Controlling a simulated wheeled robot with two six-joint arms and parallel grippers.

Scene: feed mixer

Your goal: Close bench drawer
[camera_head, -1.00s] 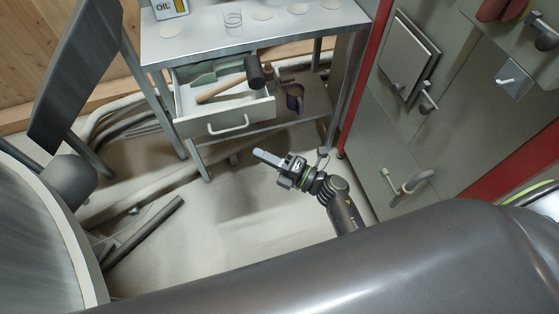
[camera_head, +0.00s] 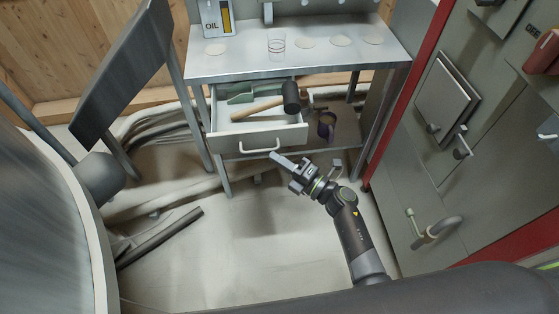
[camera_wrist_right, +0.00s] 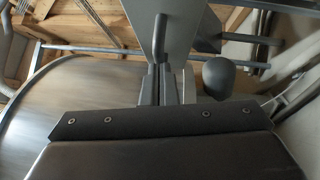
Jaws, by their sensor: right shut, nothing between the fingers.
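The bench drawer (camera_head: 285,138) is pulled open under the metal bench (camera_head: 310,62). Its pale front carries a white bar handle (camera_head: 260,149). Inside lie a mallet (camera_head: 262,109) with a dark head and wooden shaft, and a green object (camera_head: 240,95). My right gripper (camera_head: 276,158) is shut and empty, with its tip just below and right of the handle in the head view. I cannot tell whether they touch. The right gripper's fingers (camera_wrist_right: 165,88) also show in the wrist view, where I cannot make out the drawer. My left gripper is not in view.
A mug (camera_head: 326,124) stands on the lower shelf. The bench top holds an oil can (camera_head: 217,18) and a glass (camera_head: 276,43). A grey cabinet with red edges stands at right. A large round vessel (camera_head: 50,220) fills the left. The floor before the bench is mostly clear.

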